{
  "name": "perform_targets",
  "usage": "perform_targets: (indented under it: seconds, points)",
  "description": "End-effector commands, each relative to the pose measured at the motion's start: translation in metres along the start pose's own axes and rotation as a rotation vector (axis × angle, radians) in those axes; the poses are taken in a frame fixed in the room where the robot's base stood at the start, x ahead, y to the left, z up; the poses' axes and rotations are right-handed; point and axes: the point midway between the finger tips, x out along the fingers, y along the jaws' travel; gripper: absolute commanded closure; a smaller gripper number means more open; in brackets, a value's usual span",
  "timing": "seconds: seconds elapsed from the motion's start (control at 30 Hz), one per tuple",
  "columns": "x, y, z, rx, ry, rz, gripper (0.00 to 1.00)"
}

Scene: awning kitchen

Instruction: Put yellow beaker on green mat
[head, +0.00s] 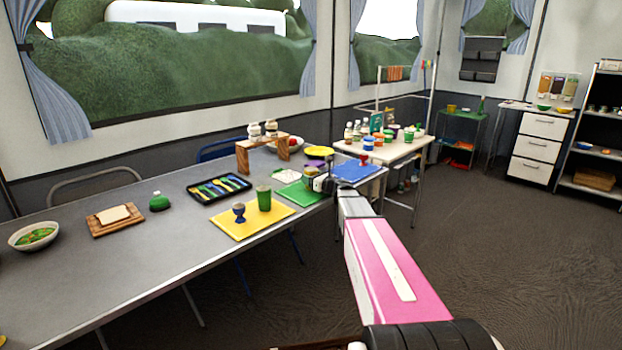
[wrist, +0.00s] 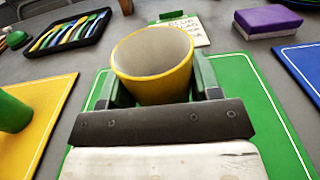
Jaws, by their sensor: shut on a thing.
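The yellow beaker (wrist: 153,66) is between the two fingers of my gripper (wrist: 157,88) in the wrist view, upright with its open rim facing the camera. My gripper is shut on it. The green mat (wrist: 246,103) lies beneath and around the beaker in that view; whether the beaker's base touches the mat is hidden. In the head view, the green mat (head: 293,194) lies on the long grey table, and my gripper (head: 310,175) is over its right part. The beaker is small and partly hidden by my gripper there.
A blue mat (head: 357,172) lies to the right. A cutlery tray (head: 219,188), purple sponge (wrist: 267,19) and card (wrist: 182,33) lie behind.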

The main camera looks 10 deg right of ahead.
Motion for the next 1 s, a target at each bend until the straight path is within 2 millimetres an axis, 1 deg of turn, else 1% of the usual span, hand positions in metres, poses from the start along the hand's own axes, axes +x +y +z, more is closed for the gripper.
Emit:
perform_targets:
  seconds: [0.2,0.23,0.27,0.3,0.67,0.77,0.87,1.0]
  points:
    - [0.0,0.0,-0.002,0.0,0.0,0.0,0.65]
    - [0.0,0.0,-0.002,0.0,0.0,0.0,0.39]
    - [0.0,0.0,-0.002,0.0,0.0,0.0,0.29]
    - [0.0,0.0,-0.002,0.0,0.0,0.0,0.17]
    - [0.0,0.0,0.002,0.0,0.0,0.0,0.17]
    - [-0.012,0.001,0.001,0.001,0.0,-0.001,0.17]
    - [-0.029,0.002,0.001,0.001,0.0,-0.001,0.17]
    - [-0.059,0.002,0.002,0.001,0.0,-0.001,0.17]
